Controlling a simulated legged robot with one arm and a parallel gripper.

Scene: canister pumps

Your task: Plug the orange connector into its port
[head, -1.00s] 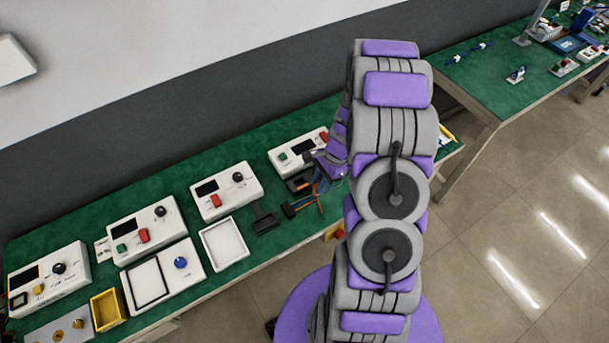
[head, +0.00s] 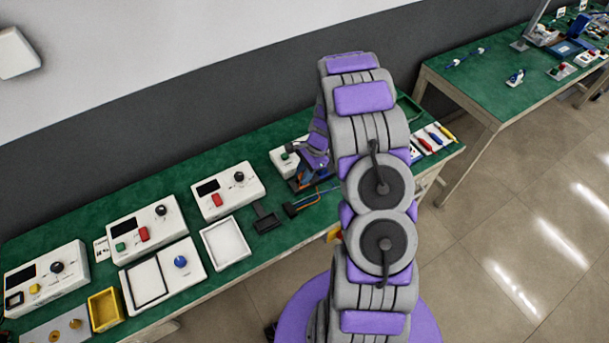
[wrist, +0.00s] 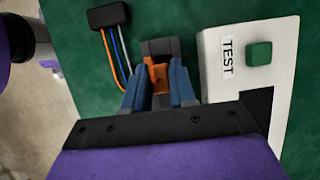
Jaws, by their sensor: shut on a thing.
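The orange connector (wrist: 158,76) shows in the wrist view between the two blue-grey fingers of my gripper (wrist: 158,88). My gripper is shut on it. A dark grey block (wrist: 160,47) lies just beyond the connector; I cannot tell whether the connector is in it or only against it. Orange, blue and white wires (wrist: 113,58) run from a black block (wrist: 109,17) toward my gripper. In the head view my gripper (head: 310,166) is low over the green table, beside a white box (head: 284,160), and my arm hides much of it.
The white box in the wrist view, with a TEST label (wrist: 227,55) and a green button (wrist: 259,53), stands close to the right of my gripper. More white control boxes (head: 228,189) and an open white tray (head: 226,243) line the table to the left. Colored tools (head: 434,138) lie at right.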

